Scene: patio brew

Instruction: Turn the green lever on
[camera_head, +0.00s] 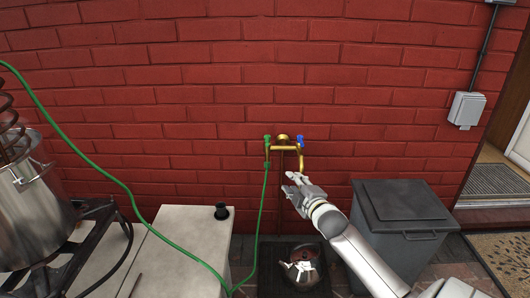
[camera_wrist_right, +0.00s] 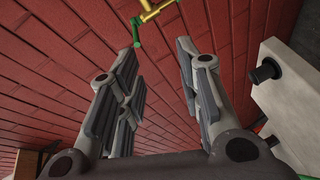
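The green lever (camera_head: 267,139) is on the left end of a brass tap (camera_head: 284,138) on the red brick wall. It also shows in the right wrist view (camera_wrist_right: 136,32), at the top, beyond the fingertips. A blue lever (camera_head: 300,141) is on the tap's right end. My right gripper (camera_head: 290,184) is just below the tap in the head view, apart from the lever. In the right wrist view its fingers (camera_wrist_right: 160,48) are spread with nothing between them. My left gripper is in neither view.
A green hose (camera_head: 264,205) hangs from the tap's left side. A kettle (camera_head: 301,267) stands below. A grey bin (camera_head: 403,215) is at the right, a white cabinet (camera_head: 180,235) at the left, with a steel pot (camera_head: 35,215) beyond it.

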